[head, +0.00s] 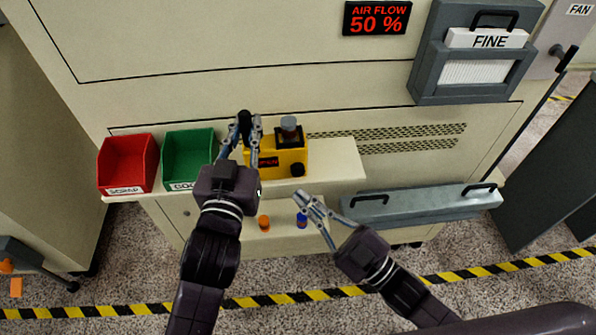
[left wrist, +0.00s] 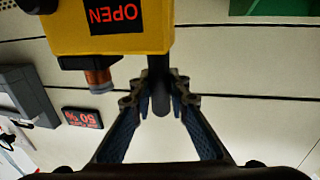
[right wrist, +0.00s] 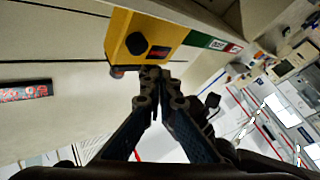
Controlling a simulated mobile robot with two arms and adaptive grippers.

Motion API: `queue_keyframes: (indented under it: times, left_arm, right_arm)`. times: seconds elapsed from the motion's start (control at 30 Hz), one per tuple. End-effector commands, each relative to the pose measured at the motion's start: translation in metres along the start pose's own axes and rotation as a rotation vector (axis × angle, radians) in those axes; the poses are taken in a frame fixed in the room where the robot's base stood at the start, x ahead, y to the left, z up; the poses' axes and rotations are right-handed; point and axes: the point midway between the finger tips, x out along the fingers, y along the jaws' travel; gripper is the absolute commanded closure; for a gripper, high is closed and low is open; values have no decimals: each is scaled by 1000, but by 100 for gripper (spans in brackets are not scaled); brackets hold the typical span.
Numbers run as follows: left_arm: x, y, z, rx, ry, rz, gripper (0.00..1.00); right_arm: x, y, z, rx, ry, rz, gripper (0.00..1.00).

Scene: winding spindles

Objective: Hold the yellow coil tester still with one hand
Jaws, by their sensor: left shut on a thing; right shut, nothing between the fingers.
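The yellow coil tester (head: 261,157) stands on the cream ledge, with a dark socket, a grey-topped piece (head: 289,127), a black knob and a red-lettered display. The display reads OPEN in the left wrist view (left wrist: 105,15), where a copper-coloured coil (left wrist: 97,77) shows beside it. My left gripper (head: 246,133) is shut on the tester's black upright handle (head: 244,117) at its left end. That handle also shows between the fingers in the left wrist view (left wrist: 159,85). My right gripper (head: 302,197) is shut and empty, in front of and below the tester, apart from it.
A red SCRAP bin (head: 127,164) and a green bin (head: 188,157) stand left of the tester. An orange spool (head: 264,222) and a blue one (head: 301,221) sit on the lower shelf. A grey drawer-like box (head: 420,207) is at right. The ledge right of the tester is clear.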

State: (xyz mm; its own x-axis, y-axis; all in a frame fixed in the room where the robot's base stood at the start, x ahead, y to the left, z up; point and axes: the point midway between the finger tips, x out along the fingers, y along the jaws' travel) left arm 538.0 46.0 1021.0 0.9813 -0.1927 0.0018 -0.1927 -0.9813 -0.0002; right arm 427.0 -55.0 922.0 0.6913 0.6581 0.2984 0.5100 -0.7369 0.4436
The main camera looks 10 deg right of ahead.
Motion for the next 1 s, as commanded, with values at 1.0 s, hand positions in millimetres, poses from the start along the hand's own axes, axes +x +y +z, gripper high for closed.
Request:
queue_keyframes:
  times: [1.0]
  left_arm:
    - [0, 0, 6, 1, -14, 0, 79]
  right_arm:
    - [-16, -12, -12, -1, 0, 0, 100]
